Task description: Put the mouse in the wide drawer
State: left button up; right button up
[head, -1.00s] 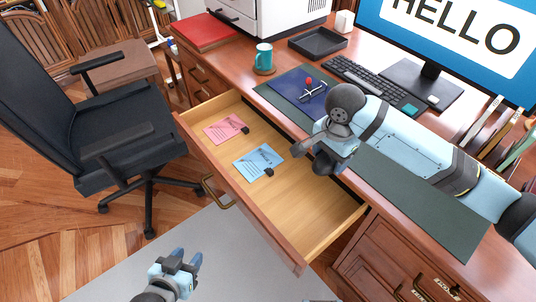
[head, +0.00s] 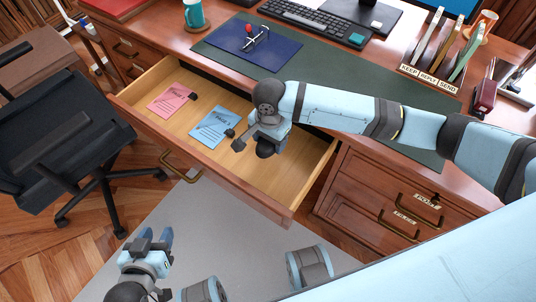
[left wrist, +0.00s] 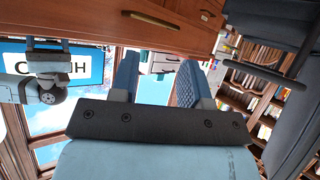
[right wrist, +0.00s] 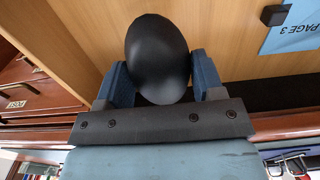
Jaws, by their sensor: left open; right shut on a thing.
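The wide drawer (head: 185,150) stands pulled out under the middle of the desk. My right gripper (head: 252,142) is over the right part of the drawer and shut on the mouse, a dark rounded object (head: 265,150). The mouse also shows between the fingers in the right wrist view (right wrist: 157,58), with the drawer's wooden floor behind it. I cannot tell whether it touches the floor. My left gripper (head: 152,240) is open and empty, low in front of the desk; its spread fingers show in the left wrist view (left wrist: 160,80).
A pink paper (head: 172,101) and a blue paper (head: 213,128), with small dark blocks on them, lie in the drawer. A keyboard (head: 300,22), blue folder (head: 247,39) and teal mug (head: 194,14) are on the desk. A black chair (head: 60,145) stands at left. The drawer's front right floor is bare.

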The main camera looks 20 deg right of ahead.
aim_at(269, 159)
notch_tip(269, 159, down, 3)
jog(key=shift+f, duration=0.15)
notch_tip(269, 159, down, 4)
jog(key=shift+f+b, duration=0.1)
jog(key=shift+b, duration=0.8)
pick_arm(q)
jog(key=shift+w+d+r, duration=0.1)
jog(key=shift+w+d, duration=0.05)
pick_arm(e)
jog(key=o, duration=0.9)
jog(key=shift+f, duration=0.1)
jog(key=shift+o, duration=0.2)
